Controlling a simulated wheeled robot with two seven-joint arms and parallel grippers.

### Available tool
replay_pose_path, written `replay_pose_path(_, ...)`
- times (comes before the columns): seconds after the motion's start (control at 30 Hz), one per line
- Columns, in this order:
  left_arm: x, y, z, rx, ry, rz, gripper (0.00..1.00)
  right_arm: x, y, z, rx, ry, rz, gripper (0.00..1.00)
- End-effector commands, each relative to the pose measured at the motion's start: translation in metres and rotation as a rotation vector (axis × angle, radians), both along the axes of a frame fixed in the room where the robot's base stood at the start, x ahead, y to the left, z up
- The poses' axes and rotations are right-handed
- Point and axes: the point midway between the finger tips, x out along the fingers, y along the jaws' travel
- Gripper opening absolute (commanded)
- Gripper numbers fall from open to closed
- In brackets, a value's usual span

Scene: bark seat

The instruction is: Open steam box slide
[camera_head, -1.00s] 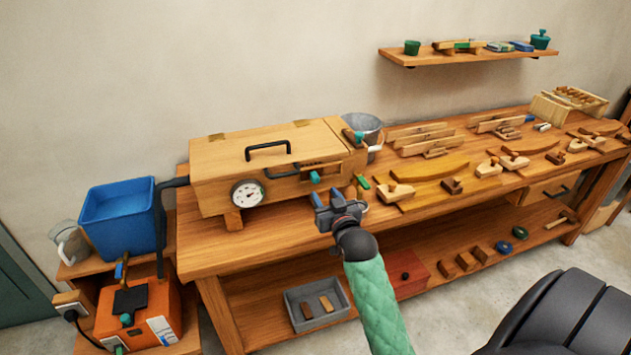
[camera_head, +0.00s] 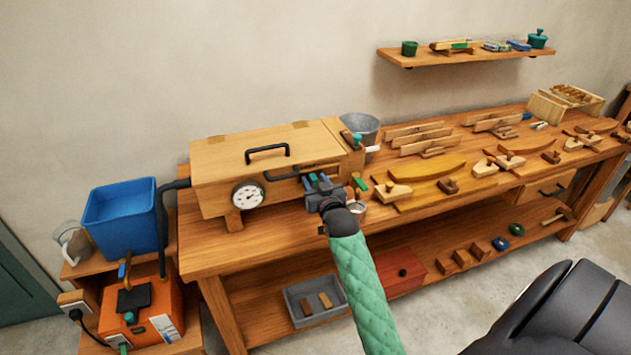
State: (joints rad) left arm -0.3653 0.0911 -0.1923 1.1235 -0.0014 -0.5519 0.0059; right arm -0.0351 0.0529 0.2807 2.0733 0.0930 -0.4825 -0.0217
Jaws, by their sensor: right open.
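The wooden steam box (camera_head: 215,170) stands on the left end of the workbench, with a black lid handle and a round dial gauge (camera_head: 247,196) on its front. Its front slide (camera_head: 300,171), a slot area right of the gauge, is partly hidden behind my right gripper. My right gripper (camera_head: 318,182) is open, its fingers pointing at the slide and its small teal knob. I cannot tell whether the fingers touch the knob. My left gripper is not in view.
A metal bucket (camera_head: 362,127) stands behind the box's right end. Wooden planes and curved pieces lie along the bench (camera_head: 270,235) to the right. A blue tub (camera_head: 120,216) and an orange steam generator (camera_head: 150,304) with a black hose stand at the left.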

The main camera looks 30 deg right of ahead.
Motion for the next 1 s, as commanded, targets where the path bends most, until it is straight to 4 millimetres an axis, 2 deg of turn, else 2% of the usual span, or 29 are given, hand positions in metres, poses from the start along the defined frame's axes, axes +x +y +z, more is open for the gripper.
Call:
replay_pose_path(0.17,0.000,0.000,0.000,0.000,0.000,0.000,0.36,0.000,0.000,0.000,0.000,0.000,0.000,0.42)
replay_pose_path(0.3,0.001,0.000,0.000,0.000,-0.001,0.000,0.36,0.000,0.000,0.000,0.000,0.000,0.000,0.14)
replay_pose_path(0.37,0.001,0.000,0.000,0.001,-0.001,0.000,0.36,0.000,0.000,0.000,0.000,0.000,0.000,0.03)
replay_pose_path(0.4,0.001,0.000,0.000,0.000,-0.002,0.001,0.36,0.000,0.000,0.000,0.000,0.000,0.000,0.00)
replay_pose_path(0.63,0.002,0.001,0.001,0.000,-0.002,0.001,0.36,-0.001,-0.004,0.000,-0.002,0.000,0.000,0.00)
replay_pose_path(1.0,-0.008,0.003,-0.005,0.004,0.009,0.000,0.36,-0.012,-0.048,0.000,-0.003,0.001,0.000,0.00)
